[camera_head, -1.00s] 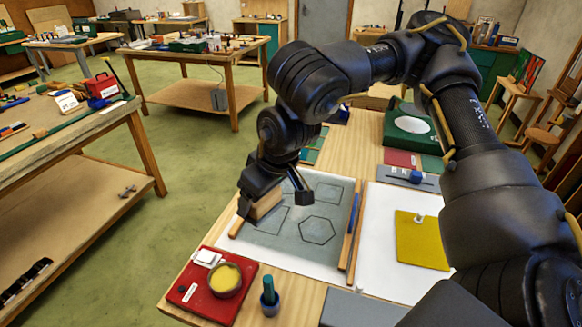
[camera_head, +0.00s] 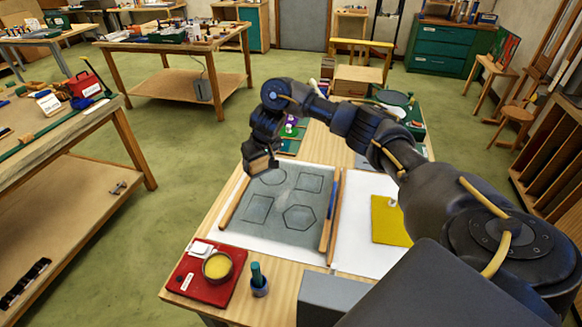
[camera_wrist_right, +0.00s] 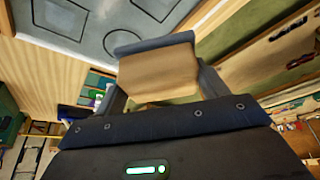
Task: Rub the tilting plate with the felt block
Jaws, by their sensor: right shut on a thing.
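The grey plate (camera_head: 262,209) lies on white paper on the bench, with dark outlines of a circle, a hexagon and other shapes on it. It also shows at the top of the right wrist view (camera_wrist_right: 85,22). My right gripper (camera_head: 261,160) is at the plate's far left corner in the head view. It is shut on the felt block (camera_head: 258,164), a tan block with a grey layer along one side, which fills the jaws in the right wrist view (camera_wrist_right: 158,76). I cannot tell whether the block touches the plate. My left gripper is not in view.
Wooden strips flank the plate, one on the left (camera_head: 235,199) and one on the right (camera_head: 330,238). A red tray (camera_head: 188,268) with a yellow-filled tin (camera_head: 217,266) and a green-topped bottle (camera_head: 259,283) stand near the front. A yellow sheet (camera_head: 388,225) lies to the right.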

